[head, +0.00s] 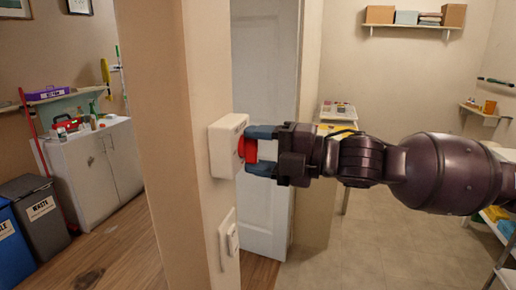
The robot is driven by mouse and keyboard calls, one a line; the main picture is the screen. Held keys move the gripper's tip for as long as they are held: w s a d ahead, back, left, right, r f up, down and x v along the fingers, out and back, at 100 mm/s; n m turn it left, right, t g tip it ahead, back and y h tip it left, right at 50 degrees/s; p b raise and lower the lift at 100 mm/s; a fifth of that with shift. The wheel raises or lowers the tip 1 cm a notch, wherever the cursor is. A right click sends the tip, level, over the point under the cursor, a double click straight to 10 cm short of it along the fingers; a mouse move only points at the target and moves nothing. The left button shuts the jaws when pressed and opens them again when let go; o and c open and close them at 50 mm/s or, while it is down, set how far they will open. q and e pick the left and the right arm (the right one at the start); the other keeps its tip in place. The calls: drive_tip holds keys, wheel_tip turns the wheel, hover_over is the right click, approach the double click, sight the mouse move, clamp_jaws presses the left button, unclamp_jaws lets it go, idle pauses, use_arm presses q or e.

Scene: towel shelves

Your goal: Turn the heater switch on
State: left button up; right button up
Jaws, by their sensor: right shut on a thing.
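The heater switch is a white wall box (225,146) with a red knob (250,150) on its right-hand face, mounted on the edge of a beige wall. My right gripper (260,151) comes in from the right, with blue fingertips on both sides of the red knob, and is shut on it. The knob's exact turn angle and any markings cannot be made out. My left gripper is not in view.
A white switch plate (228,239) sits below the box on the same wall. A white door (265,95) stands behind my gripper. A white cabinet (97,168) and waste bins (41,215) are at the left. Open floor lies at the lower right.

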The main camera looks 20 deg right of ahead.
drive_tip(key=o, duration=0.9)
drive_tip(key=shift+b+v, duration=0.85)
drive_tip(key=shift+v, duration=4.5)
drive_tip(key=shift+s, duration=0.1)
